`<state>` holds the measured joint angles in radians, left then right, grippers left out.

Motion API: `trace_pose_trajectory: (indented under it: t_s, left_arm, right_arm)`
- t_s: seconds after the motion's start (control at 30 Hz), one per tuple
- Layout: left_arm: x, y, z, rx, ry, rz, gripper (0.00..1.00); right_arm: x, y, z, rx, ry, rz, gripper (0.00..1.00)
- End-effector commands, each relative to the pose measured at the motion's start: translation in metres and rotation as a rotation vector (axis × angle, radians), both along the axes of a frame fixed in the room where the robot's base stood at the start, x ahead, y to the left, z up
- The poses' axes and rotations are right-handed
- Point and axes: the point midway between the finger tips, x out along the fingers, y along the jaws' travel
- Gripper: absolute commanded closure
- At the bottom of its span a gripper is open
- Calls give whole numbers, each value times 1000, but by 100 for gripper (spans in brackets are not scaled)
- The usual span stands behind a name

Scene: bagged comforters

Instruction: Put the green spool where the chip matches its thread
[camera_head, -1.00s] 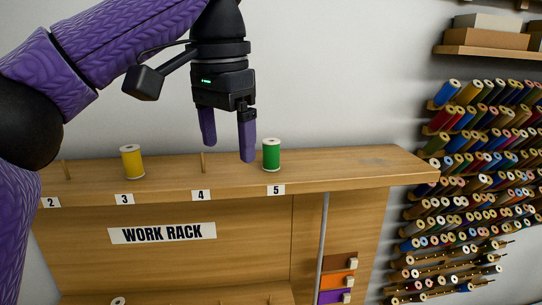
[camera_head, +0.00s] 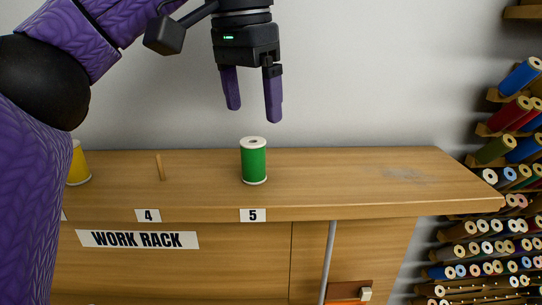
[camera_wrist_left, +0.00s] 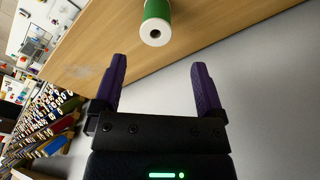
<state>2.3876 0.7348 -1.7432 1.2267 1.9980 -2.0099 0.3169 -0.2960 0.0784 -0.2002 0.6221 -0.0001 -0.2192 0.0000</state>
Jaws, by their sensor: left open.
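The green spool (camera_head: 254,162) stands upright on the work rack's top shelf (camera_head: 330,172), behind the label 5. My left gripper (camera_head: 252,112) is open and empty, above the green spool and apart from it. In the left wrist view the green spool (camera_wrist_left: 156,22) shows its white end with a dark hole, beyond my open fingers (camera_wrist_left: 158,85). My right gripper is not in view.
A yellow spool (camera_head: 77,165) stands at the left, partly hidden by my left arm. A bare peg (camera_head: 160,168) stands behind label 4. A wall rack of colored spools (camera_head: 500,235) is at the right. The shelf right of the green spool is clear.

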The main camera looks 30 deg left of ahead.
Motion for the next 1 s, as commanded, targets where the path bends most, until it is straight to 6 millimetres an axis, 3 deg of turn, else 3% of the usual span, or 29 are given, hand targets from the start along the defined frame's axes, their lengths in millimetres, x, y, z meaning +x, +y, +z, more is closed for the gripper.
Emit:
trace_pose_trajectory:
  t_s: [0.03,0.3,0.47,0.67,1.0]
  left_arm:
    - [1,0,-17,-1,2,-1,10]
    - [8,-5,-64,0,2,-1,10]
    - [10,-5,-76,-1,-2,2,10]
    - [10,-5,-76,-1,-2,2,12]
    - [10,-5,-76,-1,-2,2,84]
  right_arm:
    - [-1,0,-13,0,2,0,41]
    - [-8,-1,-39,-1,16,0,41]
    - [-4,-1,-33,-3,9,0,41]
    - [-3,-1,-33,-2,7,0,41]
    - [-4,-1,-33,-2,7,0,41]
